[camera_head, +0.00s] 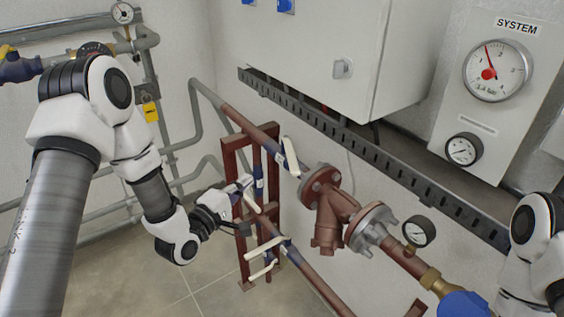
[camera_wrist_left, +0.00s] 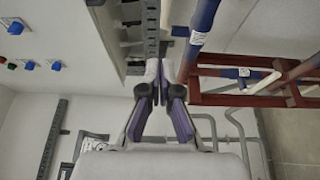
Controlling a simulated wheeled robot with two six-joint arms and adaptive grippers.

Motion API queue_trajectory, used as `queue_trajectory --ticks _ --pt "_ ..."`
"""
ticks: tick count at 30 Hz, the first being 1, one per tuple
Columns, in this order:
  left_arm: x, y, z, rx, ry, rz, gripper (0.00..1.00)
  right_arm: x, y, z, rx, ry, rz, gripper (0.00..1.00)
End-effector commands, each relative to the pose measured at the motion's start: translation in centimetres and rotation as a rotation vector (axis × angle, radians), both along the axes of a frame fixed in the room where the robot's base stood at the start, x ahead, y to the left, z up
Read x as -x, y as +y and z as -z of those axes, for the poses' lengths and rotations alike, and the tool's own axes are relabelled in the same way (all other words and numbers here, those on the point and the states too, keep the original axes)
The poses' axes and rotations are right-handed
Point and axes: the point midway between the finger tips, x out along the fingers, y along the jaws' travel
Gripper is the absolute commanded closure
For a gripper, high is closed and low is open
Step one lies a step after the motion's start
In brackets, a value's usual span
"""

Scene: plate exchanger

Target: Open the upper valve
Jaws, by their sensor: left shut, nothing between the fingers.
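The upper valve is a blue body (camera_head: 278,157) on the red-brown upper pipe, with a white lever (camera_head: 291,156) standing at an angle to the pipe. My left gripper (camera_head: 248,182) is shut and empty, left of and below this lever in the head view, in front of the red frame. In the left wrist view its fingertips (camera_wrist_left: 159,68) are together, beside a blue pipe part (camera_wrist_left: 204,18). I cannot tell whether they touch anything. My right gripper is out of view; only part of my right arm shows.
Other white levers (camera_head: 268,246) sit on the lower pipe. The red frame (camera_head: 232,165) stands close behind my left gripper. Right of the valve are a flanged red strainer (camera_head: 330,210) and a small gauge (camera_head: 419,231). A slotted cable tray (camera_head: 330,120) runs above.

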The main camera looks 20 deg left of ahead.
Motion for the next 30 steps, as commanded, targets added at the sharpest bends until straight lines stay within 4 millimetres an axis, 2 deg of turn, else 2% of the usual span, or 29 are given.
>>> queue_trajectory --ticks 5,16,18,22,30 --pt "-2.1 -0.7 0.2 -0.007 0.000 0.004 1.00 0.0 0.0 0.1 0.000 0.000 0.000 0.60" --pt "-9.8 -2.9 0.2 -0.007 0.002 0.003 1.00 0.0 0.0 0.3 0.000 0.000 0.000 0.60" --pt "-10.2 -4.2 0.3 -0.008 0.006 0.005 1.00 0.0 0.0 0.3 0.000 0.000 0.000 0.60" --pt "-11.1 -5.6 0.3 -0.006 0.007 0.003 1.00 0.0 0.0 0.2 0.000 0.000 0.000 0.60" --pt "-11.4 -6.2 0.2 -0.005 0.007 0.001 1.00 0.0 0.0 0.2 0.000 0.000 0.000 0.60"
